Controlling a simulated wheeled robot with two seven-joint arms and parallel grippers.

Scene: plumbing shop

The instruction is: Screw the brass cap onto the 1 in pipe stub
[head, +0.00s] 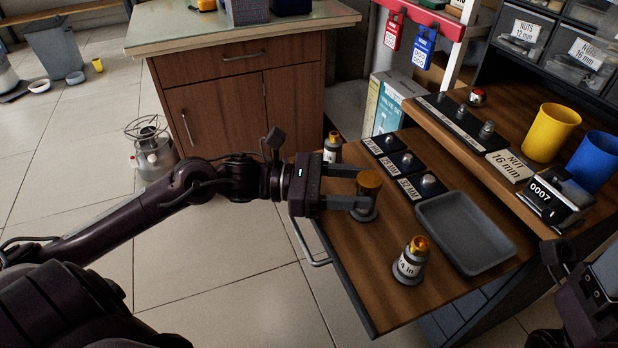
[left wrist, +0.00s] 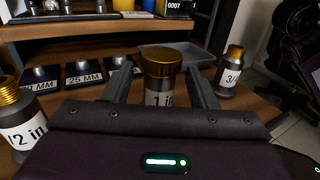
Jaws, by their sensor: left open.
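The brass cap (head: 370,181) sits on top of the 1 in pipe stub (head: 364,213), a grey stub standing upright on the wooden bench. In the left wrist view the cap (left wrist: 160,60) looks level above the stub's "1 in" label (left wrist: 160,99). How far it is threaded cannot be seen. My left gripper (head: 363,188) is open, its fingers level, one on each side of the cap and stub. In the left wrist view a gap shows between each finger and the cap. Part of my right wrist (head: 590,295) shows at the lower right edge; its fingertips are not visible.
The 3/4 in stub (head: 409,265) stands near the front and the 1/2 in stub (head: 332,147) behind my gripper, both with brass threads. A grey tray (head: 440,205) lies to the right.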

